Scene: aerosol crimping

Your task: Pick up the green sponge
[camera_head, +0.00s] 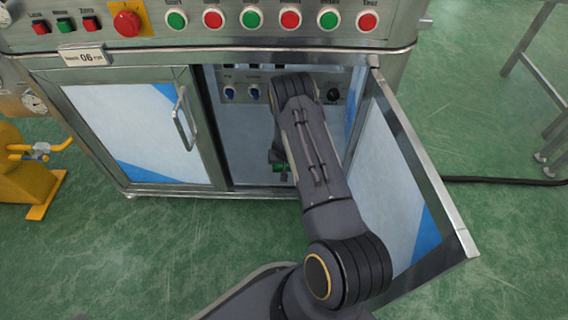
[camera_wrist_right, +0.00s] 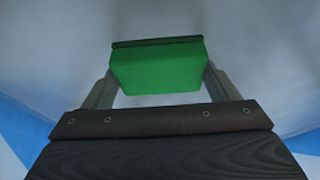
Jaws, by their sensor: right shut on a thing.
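The green sponge (camera_wrist_right: 158,70) is a green block with a dark layer along its far edge. In the right wrist view it sits between the two fingers of my right gripper (camera_wrist_right: 158,88), which is shut on it. In the head view a small green part of the sponge (camera_head: 280,168) shows inside the open cabinet (camera_head: 245,150), left of my right arm. My right arm reaches in through the open doorway and hides most of the gripper there. My left gripper is in neither view.
The right cabinet door (camera_head: 395,180) stands open beside my right arm. The left door (camera_head: 140,130) is shut. Knobs (camera_head: 255,92) line the cabinet's inner back panel. Push buttons (camera_head: 250,18) run along the top. Yellow equipment (camera_head: 22,170) stands at the left. A black cable (camera_head: 505,181) lies at the right.

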